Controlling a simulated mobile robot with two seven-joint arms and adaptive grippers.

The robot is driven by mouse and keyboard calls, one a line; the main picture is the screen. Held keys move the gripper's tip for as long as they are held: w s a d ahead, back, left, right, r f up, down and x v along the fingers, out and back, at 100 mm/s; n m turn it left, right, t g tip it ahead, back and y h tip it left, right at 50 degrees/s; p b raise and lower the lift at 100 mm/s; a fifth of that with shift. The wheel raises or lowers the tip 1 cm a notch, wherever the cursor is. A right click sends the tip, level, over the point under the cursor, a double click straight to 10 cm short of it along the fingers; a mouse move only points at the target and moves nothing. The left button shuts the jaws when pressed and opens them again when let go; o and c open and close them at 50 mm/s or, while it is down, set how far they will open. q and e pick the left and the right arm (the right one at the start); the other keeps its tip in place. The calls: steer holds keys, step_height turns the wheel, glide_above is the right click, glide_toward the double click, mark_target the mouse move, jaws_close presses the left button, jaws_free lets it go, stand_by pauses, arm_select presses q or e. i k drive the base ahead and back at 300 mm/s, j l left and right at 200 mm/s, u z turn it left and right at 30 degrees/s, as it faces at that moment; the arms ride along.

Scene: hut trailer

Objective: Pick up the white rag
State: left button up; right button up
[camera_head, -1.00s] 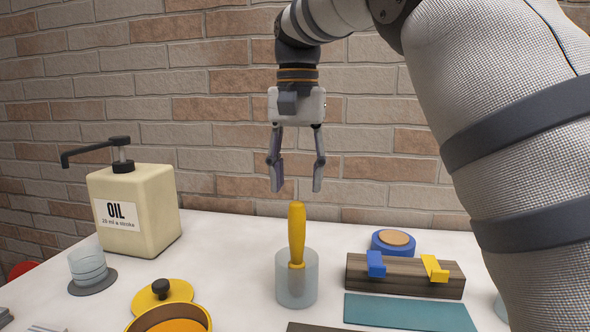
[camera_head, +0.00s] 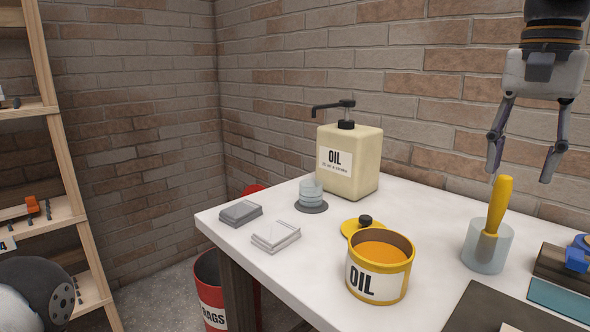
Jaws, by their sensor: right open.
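The white rag (camera_head: 276,236) lies folded flat on the white table near its left front edge. A grey folded rag (camera_head: 240,212) lies just to its left and a little farther back. My right gripper (camera_head: 521,176) is open and empty, pointing down above the yellow-handled tool at the right of the view, far from the white rag. My left gripper is out of view. A rounded grey and black part at the lower left seems to be my left arm.
Around the white rag stand a cream oil pump bottle (camera_head: 350,165), stacked clear discs (camera_head: 311,194) and a yellow oil tin (camera_head: 380,278). The yellow-handled tool (camera_head: 499,204) stands in a glass cup (camera_head: 486,248). A red rags bin (camera_head: 210,291) is below the table edge; wooden shelves (camera_head: 70,174) stand left.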

mark_target(275, 237)
steer(key=k+j, duration=0.85)
steer(key=j, duration=0.25)
